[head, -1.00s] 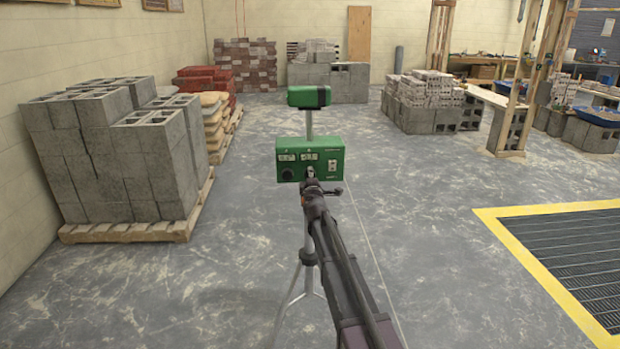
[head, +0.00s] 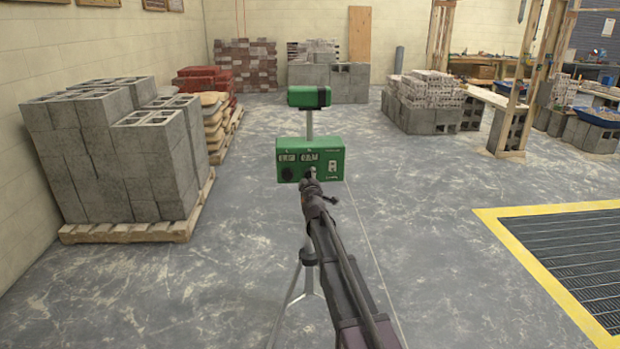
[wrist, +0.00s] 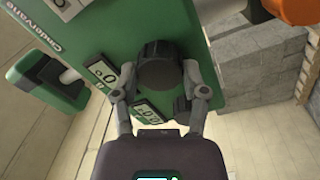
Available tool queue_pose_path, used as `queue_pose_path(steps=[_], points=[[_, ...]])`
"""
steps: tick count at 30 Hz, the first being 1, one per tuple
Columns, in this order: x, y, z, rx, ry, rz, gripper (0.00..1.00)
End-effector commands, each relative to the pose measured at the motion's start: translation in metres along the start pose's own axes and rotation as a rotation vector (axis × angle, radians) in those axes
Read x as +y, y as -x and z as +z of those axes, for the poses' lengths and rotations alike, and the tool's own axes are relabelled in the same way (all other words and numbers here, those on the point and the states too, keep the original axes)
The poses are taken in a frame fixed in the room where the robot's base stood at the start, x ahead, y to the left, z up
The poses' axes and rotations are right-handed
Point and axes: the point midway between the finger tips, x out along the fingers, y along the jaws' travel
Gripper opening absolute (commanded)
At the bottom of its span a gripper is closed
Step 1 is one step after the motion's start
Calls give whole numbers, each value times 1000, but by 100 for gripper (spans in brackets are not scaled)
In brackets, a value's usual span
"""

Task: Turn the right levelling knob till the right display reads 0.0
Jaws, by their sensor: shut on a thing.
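The green levelling box (head: 331,160) has two small displays side by side, with dark knobs below them. In the wrist view, my gripper (wrist: 158,78) is shut on a black round knob (wrist: 160,65), one finger on each side; it is the right levelling knob. The right display (wrist: 103,72) appears tilted and partly upside down beside the left finger. A zero shows, but I cannot read the whole value. The left display (wrist: 147,112) is partly hidden by the gripper. In the head view the displays are too small to read, and my wrist covers most of the knob.
The box stands on a tripod (head: 307,255) with a green head (head: 309,97) above. A switch (wrist: 62,78) sits on its panel. Stacked grey blocks (head: 110,150) on a pallet stand left. A yellow-edged floor grate (head: 575,255) lies right. Floor around the tripod is clear.

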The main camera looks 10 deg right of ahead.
Motion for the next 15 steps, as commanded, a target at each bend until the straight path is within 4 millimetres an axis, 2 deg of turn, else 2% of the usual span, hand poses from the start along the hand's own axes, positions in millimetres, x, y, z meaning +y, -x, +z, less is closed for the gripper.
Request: queue_pose_path(steps=[2, 3, 6, 15], points=[[0, -2, 0, 0, 1, 1, 9], [0, -2, 0, 0, 2, 1, 66], [0, -2, 0, 0, 2, 0, 92], [0, -1, 0, 0, 2, 0, 92]])
